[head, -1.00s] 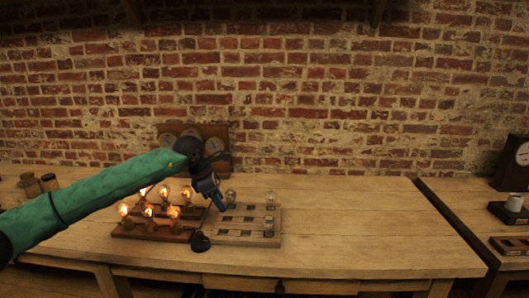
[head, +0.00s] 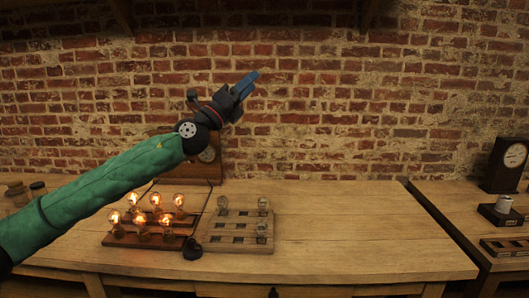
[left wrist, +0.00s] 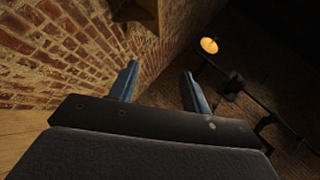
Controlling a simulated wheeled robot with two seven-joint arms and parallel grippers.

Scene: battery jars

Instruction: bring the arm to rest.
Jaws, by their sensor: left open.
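My left arm (head: 110,185) in its green sleeve comes in from the left and reaches up over the table. My left gripper (head: 247,84) is raised well above the table in front of the brick wall, pointing up and to the right. In the left wrist view its two blue fingers (left wrist: 160,88) stand apart with nothing between them. My right gripper is in neither view.
Several lit bulbs (head: 141,219) stand in a dark wooden rack on the table (head: 350,235). Beside it a pale board (head: 230,246) holds a few glass jars (head: 263,206). A dark clock (head: 507,165) stands on the right table. The table's right half is clear.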

